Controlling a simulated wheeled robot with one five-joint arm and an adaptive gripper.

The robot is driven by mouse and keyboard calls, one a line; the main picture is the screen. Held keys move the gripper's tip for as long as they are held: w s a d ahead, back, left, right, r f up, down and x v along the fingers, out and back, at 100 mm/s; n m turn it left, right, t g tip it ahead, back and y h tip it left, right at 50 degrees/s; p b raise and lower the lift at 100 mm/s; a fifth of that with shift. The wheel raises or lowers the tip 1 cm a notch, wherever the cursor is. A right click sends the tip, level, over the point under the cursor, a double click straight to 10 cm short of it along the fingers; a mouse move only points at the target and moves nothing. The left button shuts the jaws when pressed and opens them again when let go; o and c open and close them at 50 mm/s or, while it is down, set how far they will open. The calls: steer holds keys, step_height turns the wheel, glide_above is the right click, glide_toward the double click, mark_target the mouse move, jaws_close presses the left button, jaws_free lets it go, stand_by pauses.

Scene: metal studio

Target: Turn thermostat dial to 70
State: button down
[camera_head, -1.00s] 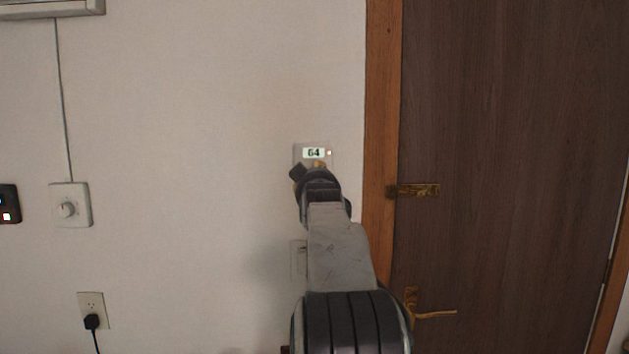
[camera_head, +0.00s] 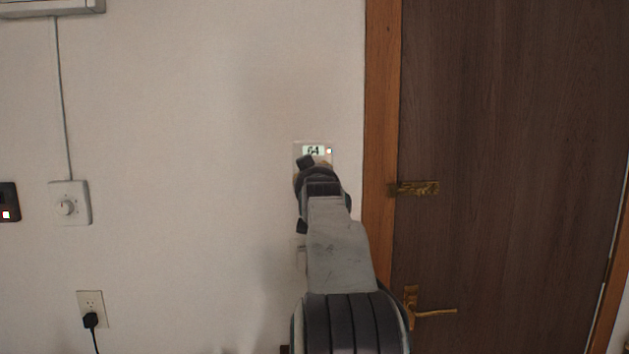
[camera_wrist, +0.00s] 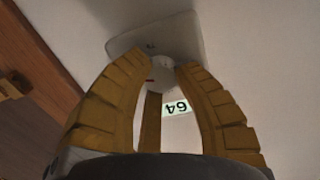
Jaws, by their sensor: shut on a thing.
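The thermostat (camera_head: 298,150) is a pale plate on the wall left of the door frame. Its lit display reads 64, with a small red light to the right. My gripper (camera_wrist: 157,74) is in front of the plate and hides most of its lower part in the head view. In the wrist view, its yellow-brown fingers are closed around the white dial (camera_wrist: 162,64), which has a red mark on it. The thermostat plate (camera_wrist: 190,35) fills the area behind the dial there, and the display looks tilted, reading 64.
A brown door (camera_head: 500,120) with a brass latch (camera_head: 415,188) and handle (camera_head: 435,313) is at right. The wall between is bare.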

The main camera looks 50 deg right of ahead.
steer(key=shift+m+b, duration=0.8)
steer(key=shift+m, duration=0.8)
steer(key=shift+r, duration=0.1)
steer(key=c, duration=0.9)
jaws_free()
steer(key=shift+w, duration=0.1)
steer(key=v, duration=1.2)
